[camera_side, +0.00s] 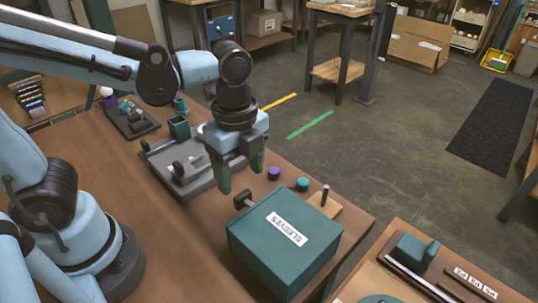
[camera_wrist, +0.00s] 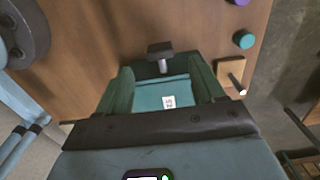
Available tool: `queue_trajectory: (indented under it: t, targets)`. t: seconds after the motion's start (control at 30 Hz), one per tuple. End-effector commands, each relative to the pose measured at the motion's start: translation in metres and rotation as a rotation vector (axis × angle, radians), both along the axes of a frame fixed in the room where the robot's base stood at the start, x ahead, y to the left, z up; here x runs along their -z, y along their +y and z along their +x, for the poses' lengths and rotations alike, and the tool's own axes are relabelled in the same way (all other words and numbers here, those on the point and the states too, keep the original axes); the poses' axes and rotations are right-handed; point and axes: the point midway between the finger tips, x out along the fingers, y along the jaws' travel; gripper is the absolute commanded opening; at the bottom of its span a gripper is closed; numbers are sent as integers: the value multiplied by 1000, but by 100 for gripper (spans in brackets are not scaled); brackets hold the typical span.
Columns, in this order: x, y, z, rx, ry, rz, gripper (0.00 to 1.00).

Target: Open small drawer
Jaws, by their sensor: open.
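The small drawer unit is a teal box (camera_side: 262,240) with a white SLEEVES label, standing near the table's front right edge in the side view. A dark T-shaped handle (camera_side: 243,199) sticks out from its far left side; the drawer looks shut. My gripper (camera_side: 239,175) hangs above and behind the handle, open and empty, fingers pointing down. In the wrist view the handle (camera_wrist: 160,52) shows beyond and between the fingertips of my gripper (camera_wrist: 160,76), apart from both. The box top (camera_wrist: 150,95) shows between the fingers; the rest of it is hidden by my gripper.
A purple cap (camera_side: 274,173), a teal cap (camera_side: 302,184) and a wooden block with a dark peg (camera_side: 325,203) stand right of the handle. A grey fixture tray (camera_side: 180,178) lies behind to the left. The wooden table left of the handle is clear.

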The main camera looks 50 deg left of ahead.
Motion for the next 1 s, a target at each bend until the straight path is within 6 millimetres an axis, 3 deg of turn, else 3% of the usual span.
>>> queue_trajectory:
  t: [0.3,0.5,0.97,1.0]
  targets:
    - [40,0,0,-1,-1,0,68]
    - [56,0,0,-1,-1,0,68]
    - [64,0,0,-1,-1,0,68]
    - [64,0,0,-1,-1,0,64]
